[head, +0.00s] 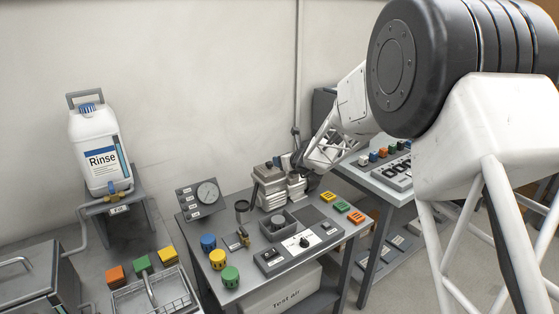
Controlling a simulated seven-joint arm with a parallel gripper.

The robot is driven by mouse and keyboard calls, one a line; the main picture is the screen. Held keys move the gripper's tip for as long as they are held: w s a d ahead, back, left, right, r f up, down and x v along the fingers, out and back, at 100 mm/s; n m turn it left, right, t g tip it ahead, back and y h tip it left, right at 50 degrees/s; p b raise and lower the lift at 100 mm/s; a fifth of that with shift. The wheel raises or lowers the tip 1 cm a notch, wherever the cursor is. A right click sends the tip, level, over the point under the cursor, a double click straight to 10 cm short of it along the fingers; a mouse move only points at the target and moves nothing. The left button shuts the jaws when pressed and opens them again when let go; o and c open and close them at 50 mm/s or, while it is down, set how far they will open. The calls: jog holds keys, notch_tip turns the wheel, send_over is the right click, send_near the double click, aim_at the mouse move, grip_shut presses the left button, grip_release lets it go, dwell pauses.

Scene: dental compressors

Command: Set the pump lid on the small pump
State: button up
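Two finned pump bodies stand side by side at the back of the middle table. The left one (269,188) is larger and has a dark grey-brown top with a handle. The right one (297,188) is paler and lower, and looks like the small pump. My gripper (298,168) is low at the right one's upper back right, small and partly dark in the picture. I cannot tell whether it touches the pump, or whether its fingers are open or shut. I cannot make out a separate pump lid; it may be hidden at the gripper.
A panel with a dial (277,259), a grey open box (279,222), a dark square pad (307,214) and a gauge stand (200,198) share the table. Blue, yellow and green knobs (218,259) line its left; coloured blocks (341,207) its right. A rinse canister (99,147) stands left.

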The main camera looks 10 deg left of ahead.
jog(key=shift+v, duration=0.85)
dwell(0.3)
jog(key=s+d+r+n+g, duration=0.1)
jog(key=s+d+r+n, duration=0.35)
jog(key=s, duration=0.35)
jog(key=s+d+r+n+g, duration=0.2)
jog(key=s+d+r+n, duration=0.25)
jog(key=s, duration=0.35)
jog(key=s+d+r+n+g, duration=0.1)
jog(key=s+d+r+n, duration=0.35)
jog(key=s, duration=0.35)
jog(key=s+d+n+g+h, duration=0.1)
jog(key=s+d+n+h, duration=0.2)
jog(key=s+d, duration=0.4)
jog(key=s+d+f+n+g+h, duration=0.1)
jog(key=s+d+n+h, duration=0.2)
jog(key=s, duration=1.2)
jog(key=s+d+f+n+g+h, duration=0.1)
jog(key=s+d+n+h, duration=0.2)
jog(key=s+d+n, duration=0.4)
jog(key=s+d, duration=0.4)
jog(key=shift+f+h, duration=0.15)
jog(key=shift+h, duration=0.25)
